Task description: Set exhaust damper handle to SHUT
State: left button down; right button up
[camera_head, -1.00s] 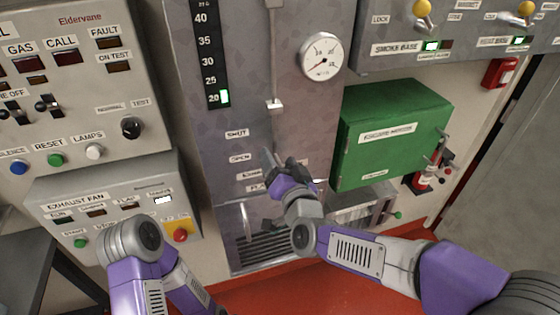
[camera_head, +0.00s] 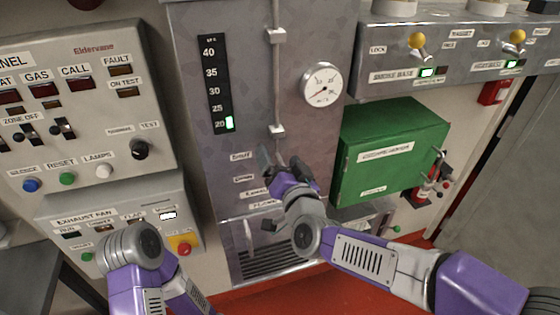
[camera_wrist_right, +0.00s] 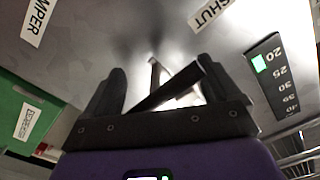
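The exhaust damper handle shows in the right wrist view as a dark slanted bar (camera_wrist_right: 172,88) in front of the grey panel. It lies between the two fingers of my right gripper (camera_wrist_right: 163,80), which stand apart with gaps beside the bar. In the head view my right gripper (camera_head: 283,165) is at the panel, just right of the SHUT label (camera_head: 241,156) and the OPEN label (camera_head: 243,180), and hides most of the handle. The SHUT label also shows at the top of the wrist view (camera_wrist_right: 212,12). My left gripper is out of view; only its arm shows, low on the left.
A green box (camera_head: 392,150) stands close right of my right gripper. A round gauge (camera_head: 321,84) and a vertical rod (camera_head: 278,80) are above it. A vent grille (camera_head: 270,262) is below. Switch panels (camera_head: 85,110) fill the left side.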

jog(key=shift+d+r, duration=0.2)
jog(key=shift+s, duration=0.1)
jog(key=v, duration=0.7)
jog(key=shift+f, duration=0.15)
jog(key=shift+s, duration=0.1)
